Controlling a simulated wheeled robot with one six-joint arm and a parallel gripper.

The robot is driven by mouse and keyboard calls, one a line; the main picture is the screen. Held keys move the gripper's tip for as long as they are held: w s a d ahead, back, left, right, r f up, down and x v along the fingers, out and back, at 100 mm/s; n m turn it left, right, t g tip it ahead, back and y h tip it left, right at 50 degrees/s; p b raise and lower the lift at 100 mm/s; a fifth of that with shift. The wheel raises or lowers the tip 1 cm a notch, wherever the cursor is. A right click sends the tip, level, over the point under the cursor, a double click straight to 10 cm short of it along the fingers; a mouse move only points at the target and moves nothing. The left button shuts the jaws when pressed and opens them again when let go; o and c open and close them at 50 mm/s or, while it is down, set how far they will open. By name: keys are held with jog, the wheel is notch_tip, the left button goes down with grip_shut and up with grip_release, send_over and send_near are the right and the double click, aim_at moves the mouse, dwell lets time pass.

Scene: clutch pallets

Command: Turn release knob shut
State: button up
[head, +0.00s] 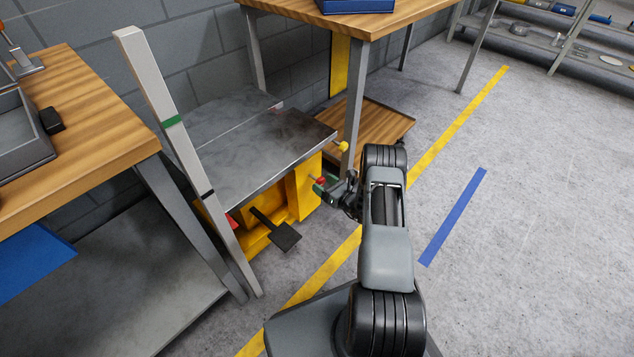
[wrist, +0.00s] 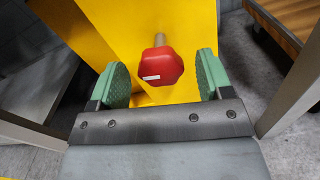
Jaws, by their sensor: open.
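The red release knob (wrist: 160,66) sticks out on a short metal stem from a yellow panel (wrist: 125,25). It has a lobed shape and a small white mark on its front. In the head view the knob (head: 320,181) is small, at the right end of the yellow lift base. My gripper (wrist: 157,80) is open, with a green pad on each side of the knob. In the head view my gripper (head: 326,187) is at the knob, partly hidden by my arm.
The lift table has a grey metal top (head: 255,165), a black foot pedal (head: 277,232) and a yellow knob (head: 342,147). A grey post (head: 180,150) stands at its left. A workbench leg (head: 355,110) stands close behind. Open floor (head: 530,220) lies to the right.

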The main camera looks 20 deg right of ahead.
aim_at(323, 183)
jog(key=shift+b+x, duration=0.4)
jog(key=shift+x, duration=1.5)
jog(key=shift+c, duration=0.4)
jog(key=c, duration=0.9)
jog(key=shift+o, duration=0.2)
